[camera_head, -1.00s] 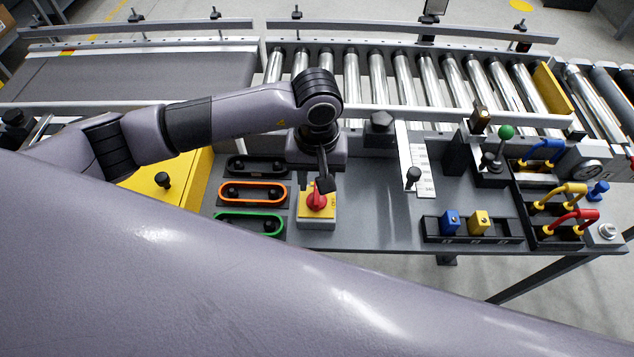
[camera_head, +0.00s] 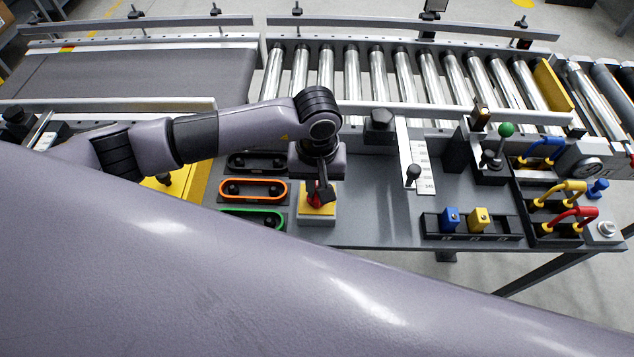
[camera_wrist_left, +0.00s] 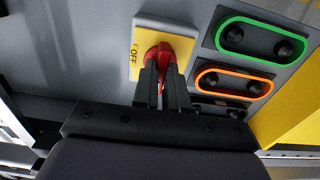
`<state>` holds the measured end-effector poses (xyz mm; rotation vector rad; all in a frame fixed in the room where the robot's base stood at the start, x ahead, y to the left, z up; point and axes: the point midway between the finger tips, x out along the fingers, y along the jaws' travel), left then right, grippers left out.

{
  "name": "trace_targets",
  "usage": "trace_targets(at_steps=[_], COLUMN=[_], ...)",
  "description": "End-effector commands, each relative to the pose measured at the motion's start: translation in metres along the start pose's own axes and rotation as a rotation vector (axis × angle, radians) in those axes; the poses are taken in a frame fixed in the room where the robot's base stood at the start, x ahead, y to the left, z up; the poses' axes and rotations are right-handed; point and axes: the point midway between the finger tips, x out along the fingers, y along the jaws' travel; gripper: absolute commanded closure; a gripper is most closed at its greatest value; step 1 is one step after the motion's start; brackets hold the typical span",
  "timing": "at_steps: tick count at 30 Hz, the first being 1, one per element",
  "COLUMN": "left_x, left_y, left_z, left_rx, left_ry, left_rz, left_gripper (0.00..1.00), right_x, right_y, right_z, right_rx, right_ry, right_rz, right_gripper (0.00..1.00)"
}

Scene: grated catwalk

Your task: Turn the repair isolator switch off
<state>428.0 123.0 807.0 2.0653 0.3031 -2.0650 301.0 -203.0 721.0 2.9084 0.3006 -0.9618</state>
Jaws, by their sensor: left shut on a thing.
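The repair isolator switch is a red rotary knob (camera_head: 314,202) on a yellow plate (camera_head: 317,214) atop a light box at the bench's front edge. My left gripper (camera_head: 319,194) comes down over the switch from the back. In the left wrist view its two dark fingers (camera_wrist_left: 160,72) are closed on the knob's red handle and partly hide it. The handle's exact angle is hard to tell. My right gripper is not in view.
Left of the switch are orange-rimmed (camera_head: 253,190) and green-rimmed (camera_head: 240,217) black panels. A slider (camera_head: 413,174), a green-topped lever (camera_head: 506,131) and a rack with blue and yellow blocks (camera_head: 472,238) stand right. Rollers (camera_head: 400,80) run behind. A large link of mine covers the foreground.

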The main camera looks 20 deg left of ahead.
Motion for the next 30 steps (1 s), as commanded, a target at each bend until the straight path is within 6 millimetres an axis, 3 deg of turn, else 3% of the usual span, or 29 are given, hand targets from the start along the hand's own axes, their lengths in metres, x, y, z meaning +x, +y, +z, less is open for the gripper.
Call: trace_targets(at_steps=[11,30], left_x=[0.002,0.002], left_y=[0.0,0.0], left_z=[-0.001,-0.001], left_rx=[-0.189,-0.79], left_ry=[0.002,0.002], left_rz=[0.0,0.001], left_gripper=[1.0,1.0], right_x=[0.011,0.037], right_y=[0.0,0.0], right_z=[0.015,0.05], right_rx=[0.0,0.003], right_ry=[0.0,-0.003], right_rz=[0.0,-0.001], right_gripper=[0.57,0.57])
